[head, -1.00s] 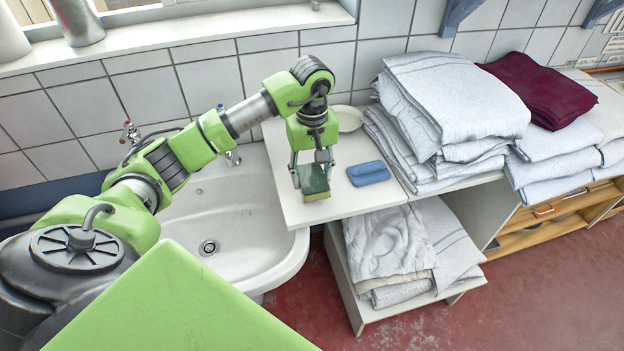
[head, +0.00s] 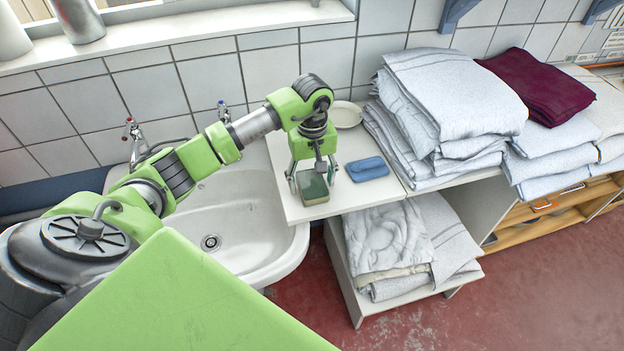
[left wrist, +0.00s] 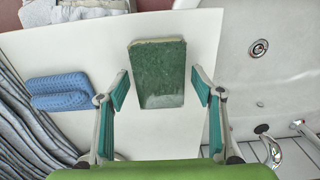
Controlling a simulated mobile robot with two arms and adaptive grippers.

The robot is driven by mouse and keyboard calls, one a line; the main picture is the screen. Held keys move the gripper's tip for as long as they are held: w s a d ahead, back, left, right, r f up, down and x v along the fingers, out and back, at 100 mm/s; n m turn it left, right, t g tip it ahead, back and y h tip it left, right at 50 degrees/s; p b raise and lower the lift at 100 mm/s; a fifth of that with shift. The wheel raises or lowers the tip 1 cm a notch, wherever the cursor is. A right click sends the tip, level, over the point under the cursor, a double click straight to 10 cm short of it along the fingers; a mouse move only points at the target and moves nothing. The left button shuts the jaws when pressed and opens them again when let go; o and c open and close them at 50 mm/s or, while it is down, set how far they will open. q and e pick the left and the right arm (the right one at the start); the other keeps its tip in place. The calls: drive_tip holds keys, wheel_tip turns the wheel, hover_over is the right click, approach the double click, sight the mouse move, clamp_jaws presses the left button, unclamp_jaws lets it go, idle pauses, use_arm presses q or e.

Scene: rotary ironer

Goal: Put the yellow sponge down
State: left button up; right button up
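The sponge (head: 312,190) has a green scouring face on top and a thin yellow edge. It lies flat on the white tabletop (head: 358,197), near the side by the sink. It also shows in the left wrist view (left wrist: 158,74), with its yellow edge at the top. My left gripper (head: 312,178) points down over it. Its fingers (left wrist: 160,90) stand open on either side of the sponge, with a visible gap at each side. My right gripper is in no view.
A blue sponge-like block (head: 368,169) lies just right of the sponge. A white dish (head: 345,114) and folded towels (head: 455,95) stand behind and to the right. The white sink (head: 243,215) borders the tabletop on the left.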

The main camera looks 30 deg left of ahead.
sight(312, 182)
use_arm(q)
drive_tip(key=shift+r, duration=0.3)
wheel_tip(312, 182, up, 12)
drive_tip(key=b, duration=0.3)
drive_tip(key=shift+f, duration=0.15)
